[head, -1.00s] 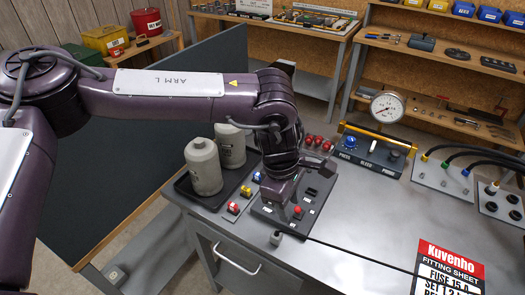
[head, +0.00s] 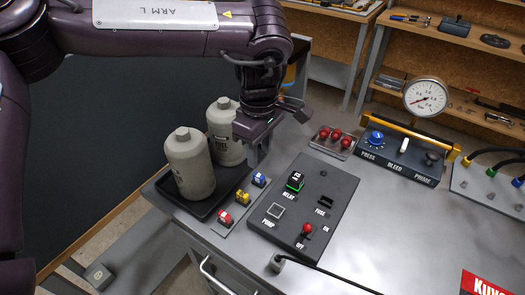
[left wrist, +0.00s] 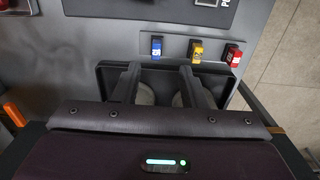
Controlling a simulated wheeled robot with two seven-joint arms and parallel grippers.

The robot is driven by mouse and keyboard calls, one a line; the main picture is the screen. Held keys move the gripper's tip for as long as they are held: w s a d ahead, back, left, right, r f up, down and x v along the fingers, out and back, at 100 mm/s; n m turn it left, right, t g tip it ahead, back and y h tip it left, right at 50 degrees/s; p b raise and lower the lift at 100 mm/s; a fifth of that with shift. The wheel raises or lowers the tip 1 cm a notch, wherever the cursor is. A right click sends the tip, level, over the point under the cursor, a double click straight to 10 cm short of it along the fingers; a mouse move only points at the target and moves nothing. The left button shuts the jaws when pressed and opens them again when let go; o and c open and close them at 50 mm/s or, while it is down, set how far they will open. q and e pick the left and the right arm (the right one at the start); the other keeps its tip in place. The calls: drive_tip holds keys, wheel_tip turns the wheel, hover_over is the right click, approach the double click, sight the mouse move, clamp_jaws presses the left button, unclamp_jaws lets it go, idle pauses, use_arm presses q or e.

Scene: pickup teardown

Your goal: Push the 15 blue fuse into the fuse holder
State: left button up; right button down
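The blue fuse (head: 258,179) stands at the far end of a small fuse strip, beside the yellow fuse (head: 243,197) and red fuse (head: 225,218). In the left wrist view the blue fuse (left wrist: 156,46) is at upper middle, beyond the fingertips. The fuse holder (head: 325,203), marked FUSE, is a dark slotted block on the grey panel; nothing shows in it. My left gripper (head: 254,158) is behind the strip, close to the blue fuse. Its two fingers (left wrist: 160,76) are apart with nothing held between them. My right gripper is out of view.
Two grey bottles (head: 190,165) stand in a black tray (head: 163,184) left of the strip. The panel (head: 335,238) holds a green-lit relay (head: 295,181) and a red switch (head: 307,230). Red parts (head: 336,136) sit behind it.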

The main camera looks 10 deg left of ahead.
sight(260, 176)
use_arm(q)
drive_tip(key=shift+w+f, duration=0.3)
drive_tip(key=shift+f, duration=0.25)
wheel_tip(260, 176, down, 7)
drive_tip(key=shift+f+p, duration=0.2)
drive_tip(key=shift+p, duration=0.3)
drive_tip(key=c, duration=0.8)
